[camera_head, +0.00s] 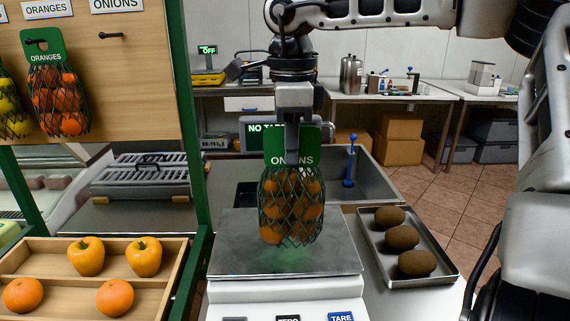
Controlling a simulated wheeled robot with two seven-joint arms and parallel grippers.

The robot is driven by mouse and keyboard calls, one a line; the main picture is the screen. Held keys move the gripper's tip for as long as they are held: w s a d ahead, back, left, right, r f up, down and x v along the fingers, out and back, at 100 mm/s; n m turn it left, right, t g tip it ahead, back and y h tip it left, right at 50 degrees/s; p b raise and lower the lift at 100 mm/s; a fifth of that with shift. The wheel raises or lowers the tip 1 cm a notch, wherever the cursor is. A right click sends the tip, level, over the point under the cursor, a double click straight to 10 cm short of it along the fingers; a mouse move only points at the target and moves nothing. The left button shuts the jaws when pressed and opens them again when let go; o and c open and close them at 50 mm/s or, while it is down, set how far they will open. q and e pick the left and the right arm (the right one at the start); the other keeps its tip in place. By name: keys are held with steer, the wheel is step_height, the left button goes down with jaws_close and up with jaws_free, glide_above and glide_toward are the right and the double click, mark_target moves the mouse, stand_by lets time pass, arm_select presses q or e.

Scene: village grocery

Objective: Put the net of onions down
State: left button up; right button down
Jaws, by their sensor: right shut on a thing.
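The net of onions (291,205) is a green mesh bag of orange-brown onions under a green card header that reads ONIONS. My right gripper (291,150) is shut on the card header, and the net hangs upright below it. The net is over the metal plate of the weighing scale (230,262). A faint green glow shows on the plate under the net. I cannot tell whether the net's bottom touches the plate. The hook (110,35) under the ONIONS sign is empty. My left gripper is not in view.
A metal tray (449,272) with three brown round items stands right of the scale. A wooden crate (178,252) with yellow peppers and oranges is at lower left. A green post (201,225) stands beside it. A net of oranges (56,100) hangs on the board.

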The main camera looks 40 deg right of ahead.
mark_target(285, 169)
steer(key=shift+w+f, duration=0.6)
steer(key=shift+w, duration=0.05)
steer(key=shift+w+f, duration=0.1)
steer(key=shift+f, duration=1.65)
steer(key=c, duration=1.6)
jaws_free()
steer(key=shift+f, duration=0.1)
step_height(285, 169, up, 12)
steer(key=shift+r, duration=0.2)
steer(key=shift+f, duration=0.1)
